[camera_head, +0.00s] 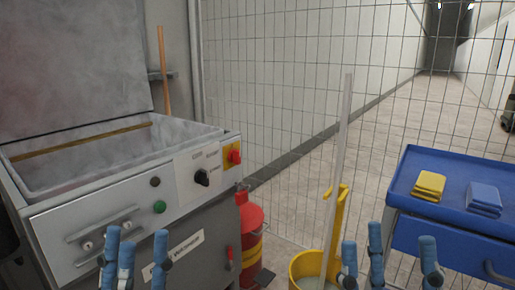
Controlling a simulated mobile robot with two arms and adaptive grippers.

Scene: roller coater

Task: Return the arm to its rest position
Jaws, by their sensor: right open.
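My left gripper (138,258) shows its blue fingers at the bottom left, in front of the roller coater's (95,225) front panel. Its fingers stand apart with nothing visible between them. My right gripper (395,262) shows its blue fingers at the bottom right, in front of the blue cart (455,170) and beside the yellow bucket (304,265). Its fingers are spread and empty. Both grippers point upward in the picture, and their lower parts and most of both arms are out of view.
The coater has a red-yellow switch (232,154), a black knob (202,177) and a green button (159,207). A red fire extinguisher (250,225) stands beside it. A yellow cloth (429,185) and a blue cloth (484,199) lie on the cart. A wire mesh fence (275,70) stands behind.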

